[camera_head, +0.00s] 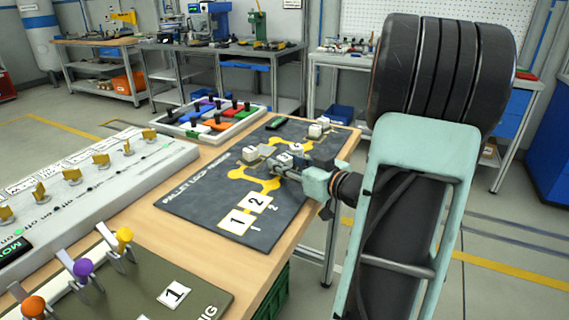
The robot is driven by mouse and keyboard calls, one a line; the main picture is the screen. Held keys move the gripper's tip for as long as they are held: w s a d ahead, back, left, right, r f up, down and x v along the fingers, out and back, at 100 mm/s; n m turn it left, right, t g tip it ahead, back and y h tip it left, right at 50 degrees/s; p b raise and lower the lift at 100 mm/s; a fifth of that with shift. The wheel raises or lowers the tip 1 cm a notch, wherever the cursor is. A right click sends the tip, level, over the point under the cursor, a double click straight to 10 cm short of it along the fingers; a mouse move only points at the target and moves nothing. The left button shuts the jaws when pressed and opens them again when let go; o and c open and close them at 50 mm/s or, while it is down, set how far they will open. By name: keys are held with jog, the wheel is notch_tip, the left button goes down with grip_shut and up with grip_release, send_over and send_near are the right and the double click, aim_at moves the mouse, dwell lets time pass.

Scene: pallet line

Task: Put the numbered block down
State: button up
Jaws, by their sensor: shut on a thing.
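My gripper (285,166) reaches in from the right, low over the dark pallet loop board (200,198). It is shut on a small grey numbered block (284,158); the number is too small to read, and I cannot tell whether the block touches the board. More grey blocks are close by: one to the left (250,154), one just behind (297,147) and one towards the back right (316,131). A yellow track marking (240,174) lies under and left of the gripper. White squares marked 1 (237,221) and 2 (258,202) are at the board's front.
A white switch panel (95,190) runs along the left. An olive panel (205,297) with coloured-knob levers is at the front left. A tray of coloured pieces (212,118) stands behind the board. The wooden table edge (285,250) is close on the right.

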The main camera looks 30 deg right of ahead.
jog(key=shift+f, duration=0.1)
jog(key=o, duration=0.9)
jog(key=shift+o, duration=0.2)
jog(key=shift+s+r, duration=0.2)
jog(key=p+v, duration=0.2)
jog(key=v, duration=0.9)
jog(key=shift+s+p, duration=0.3)
jog(key=shift+w+d, duration=0.1)
